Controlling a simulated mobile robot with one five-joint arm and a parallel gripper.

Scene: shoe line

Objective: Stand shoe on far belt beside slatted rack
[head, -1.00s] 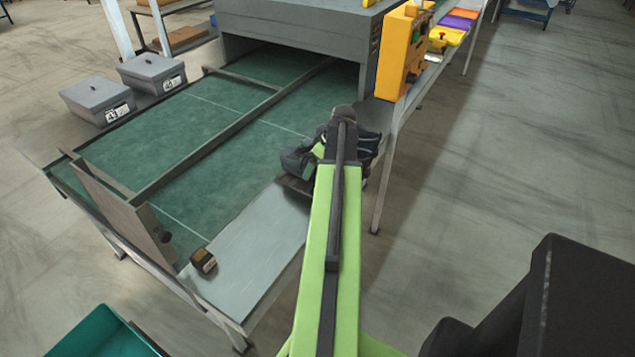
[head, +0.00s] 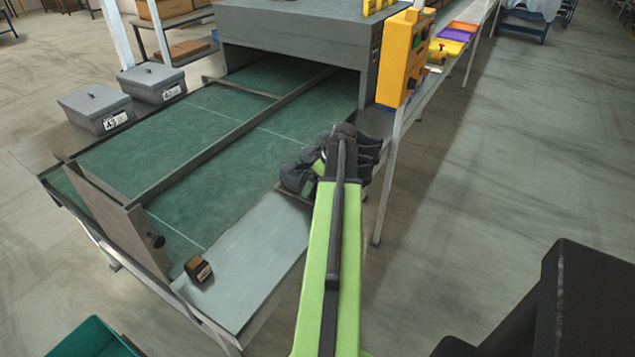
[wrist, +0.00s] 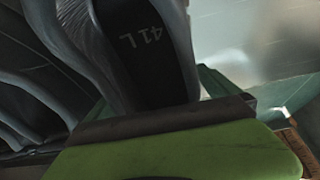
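In the wrist view a dark shoe (wrist: 150,50) fills the upper middle, its insole marked "41 L". The green finger with a dark pad of my gripper (wrist: 170,130) crosses the bottom, right up against the shoe. I see no second finger clearly, so the grip is hidden. In the head view my green arm ends among dark shoe shapes (head: 298,178) at the belt's right edge. It covers part of them. The far belt (head: 150,150) is the green lane beyond a long divider rail. I cannot make out the slatted rack clearly.
The near green belt lane (head: 225,175) and a bare metal plate (head: 245,270) lie left of my arm. A small dark box (head: 198,270) sits at the plate's corner. Grey lidded bins (head: 97,108) stand beyond the far lane. A yellow control box (head: 402,58) stands by the grey machine housing (head: 295,40).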

